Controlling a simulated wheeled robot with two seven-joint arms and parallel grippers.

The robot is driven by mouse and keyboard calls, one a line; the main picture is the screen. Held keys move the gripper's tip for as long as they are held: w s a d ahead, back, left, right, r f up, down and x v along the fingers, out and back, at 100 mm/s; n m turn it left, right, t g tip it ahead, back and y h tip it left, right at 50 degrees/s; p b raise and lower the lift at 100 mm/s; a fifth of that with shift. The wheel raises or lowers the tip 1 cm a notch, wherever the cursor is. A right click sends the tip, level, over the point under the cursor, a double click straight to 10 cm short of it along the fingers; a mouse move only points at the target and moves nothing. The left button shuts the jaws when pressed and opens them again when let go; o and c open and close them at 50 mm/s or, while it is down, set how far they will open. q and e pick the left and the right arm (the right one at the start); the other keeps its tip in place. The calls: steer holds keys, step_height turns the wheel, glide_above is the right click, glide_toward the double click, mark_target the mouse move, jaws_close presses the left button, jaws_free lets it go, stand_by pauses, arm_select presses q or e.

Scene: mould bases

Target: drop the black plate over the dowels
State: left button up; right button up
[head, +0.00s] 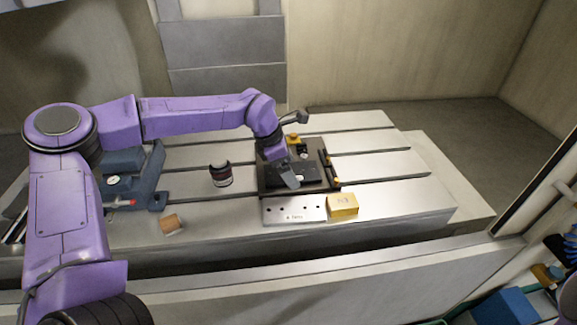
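A dark mould base (268,189) sits on the slotted machine table, right of its middle. A black plate (312,174) shows within it, under and beside my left gripper (291,178). The gripper points down and its grey fingers are at the plate. I cannot tell whether the fingers are closed on it or only touch or hover above it. The dowels cannot be made out at this size, and the arm hides part of the base. My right gripper is out of view.
A silver plate with holes (294,210) lies in front of the base, beside a yellow box (342,205). The table's right end (410,190) is clear.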

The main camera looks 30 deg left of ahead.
arm_select(q)
steer(key=b+v, duration=0.1)
steer(key=v, duration=0.9)
steer(key=shift+r+b, duration=0.25)
steer(key=shift+b, duration=0.05)
steer(key=shift+a, duration=0.1)
